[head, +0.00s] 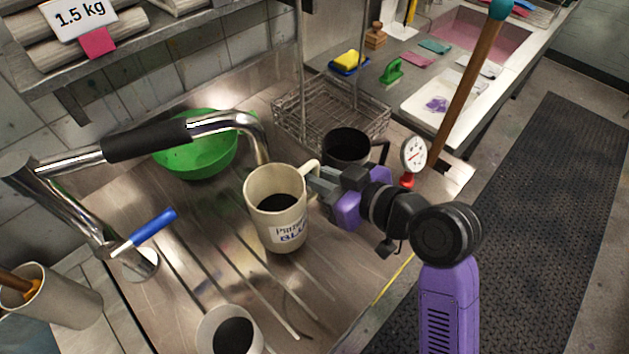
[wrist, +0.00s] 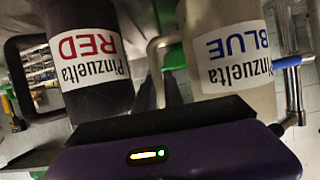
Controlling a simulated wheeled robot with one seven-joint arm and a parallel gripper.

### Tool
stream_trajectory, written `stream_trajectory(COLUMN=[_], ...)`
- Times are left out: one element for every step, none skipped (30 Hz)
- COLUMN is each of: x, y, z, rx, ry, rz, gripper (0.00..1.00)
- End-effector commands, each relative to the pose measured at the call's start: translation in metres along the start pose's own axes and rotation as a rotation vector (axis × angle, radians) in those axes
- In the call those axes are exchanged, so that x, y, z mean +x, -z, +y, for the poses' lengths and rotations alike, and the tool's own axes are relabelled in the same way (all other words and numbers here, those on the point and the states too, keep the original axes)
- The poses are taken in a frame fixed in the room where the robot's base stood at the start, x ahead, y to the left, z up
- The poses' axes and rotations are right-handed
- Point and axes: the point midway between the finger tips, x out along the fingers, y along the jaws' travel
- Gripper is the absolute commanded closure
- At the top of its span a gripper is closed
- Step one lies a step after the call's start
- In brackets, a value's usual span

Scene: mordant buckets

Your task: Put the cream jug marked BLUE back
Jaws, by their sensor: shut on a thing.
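The cream jug marked BLUE (head: 262,218) is upright over the ribbed steel drainboard, with dark liquid inside; I cannot tell whether its base touches the steel. My gripper (head: 318,186) reaches in from the right and is shut on the jug at its handle side. In the wrist view the cream jug (wrist: 218,18) appears upside down at right, its BLUE label readable. A dark jug marked RED (wrist: 88,20) is beside it at left. That dark jug (head: 345,147) stands just behind my gripper in the head view.
Another pale jug (head: 208,330) with dark contents stands at the front edge of view. A green bowl (head: 197,155) lies behind the tap arm (head: 150,140). A wire basket (head: 300,115) stands behind the dark jug. A dial gauge (head: 413,154) is right of it. Steel lies bare left of the cream jug.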

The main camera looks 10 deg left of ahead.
Motion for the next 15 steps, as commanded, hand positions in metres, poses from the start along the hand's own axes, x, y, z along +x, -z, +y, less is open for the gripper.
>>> stream_trajectory(x=[0.002, 0.003, 0.004, 0.005, 0.005, 0.007, 0.008, 0.009, 0.011, 0.013, 0.014, 0.015, 0.016, 0.017, 0.017], y=[0.003, 0.003, 0.002, 0.001, -0.001, -0.005, -0.009, -0.013, -0.017, -0.020, -0.024, -0.027, -0.029, -0.030, -0.030], z=[0.000, 0.000, 0.000, 0.000, 0.000, 0.000, 0.000, 0.000, 0.000, 0.000, 0.000, 0.000, 0.000, 0.000, 0.000], rx=[0.000, 0.000, 0.000, 0.001, 0.001, 0.001, 0.003, 0.004, 0.004, 0.004, 0.004, 0.003, 0.002, 0.002, 0.001], ry=[0.000, 0.000, 0.000, 0.000, 0.000, 0.000, 0.001, 0.001, 0.001, 0.001, 0.001, 0.000, 0.000, -0.001, -0.001], rz=[0.003, 0.002, 0.002, 0.002, 0.002, 0.002, 0.000, -0.001, 0.000, 0.000, 0.000, 0.001, 0.002, 0.002, 0.003], gripper=[1.00, 1.00, 1.00, 1.00, 1.00, 1.00, 1.00, 1.00, 1.00, 1.00, 1.00, 1.00, 1.00, 1.00, 1.00])
